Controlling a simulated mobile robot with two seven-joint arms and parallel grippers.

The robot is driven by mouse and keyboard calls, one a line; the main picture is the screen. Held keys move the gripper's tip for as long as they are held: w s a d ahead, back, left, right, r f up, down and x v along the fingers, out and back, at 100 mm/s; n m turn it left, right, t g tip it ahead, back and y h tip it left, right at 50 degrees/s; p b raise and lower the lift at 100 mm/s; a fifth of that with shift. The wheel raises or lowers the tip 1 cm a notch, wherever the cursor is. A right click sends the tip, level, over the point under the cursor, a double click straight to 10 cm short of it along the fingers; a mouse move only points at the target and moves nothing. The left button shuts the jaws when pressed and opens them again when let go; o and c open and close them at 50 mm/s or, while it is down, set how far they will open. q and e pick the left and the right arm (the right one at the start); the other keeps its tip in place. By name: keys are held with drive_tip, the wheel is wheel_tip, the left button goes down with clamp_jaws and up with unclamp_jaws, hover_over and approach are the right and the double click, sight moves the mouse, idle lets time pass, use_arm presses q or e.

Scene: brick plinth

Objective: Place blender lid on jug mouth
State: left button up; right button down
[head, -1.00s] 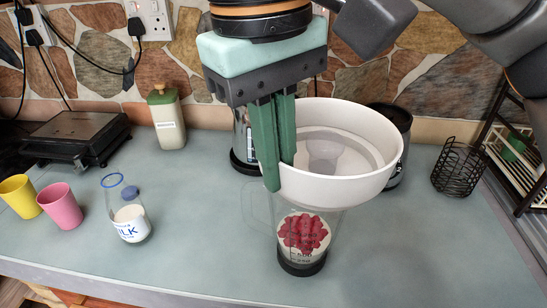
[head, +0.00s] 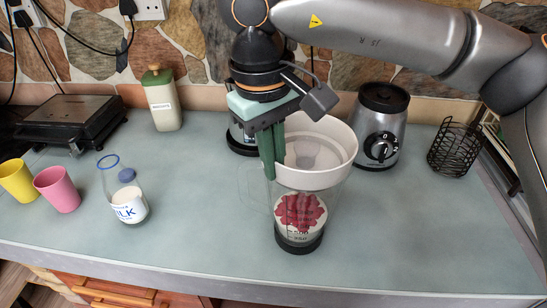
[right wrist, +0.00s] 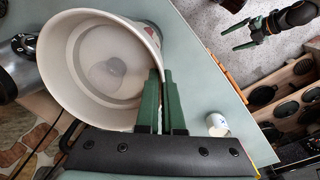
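The blender lid (head: 337,140) is a wide white round piece, hollow side up, with a grey knob-like centre. My right gripper (head: 273,168) is shut on its left rim in the head view. The jug (head: 299,212) is clear with a black bottom, red berries and a handle on its left. The lid is over the jug's mouth and hides it; I cannot tell whether they touch. The right wrist view shows the lid (right wrist: 84,60) by the green fingers. My left gripper (right wrist: 228,35) is open and empty, far off in that view.
A blender base (head: 381,128) stands behind right, a black wire basket (head: 454,150) further right. The front counter is clear.

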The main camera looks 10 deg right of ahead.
drive_tip(key=c, duration=1.1)
unclamp_jaws()
drive_tip(key=shift+o, duration=0.2)
wheel_tip(320, 180, up, 12)
drive_tip(key=a+p, duration=0.1)
drive_tip(key=shift+s+a+p, duration=0.15)
drive_tip(key=shift+s+p, duration=0.1)
drive_tip(key=shift+p, duration=0.1)
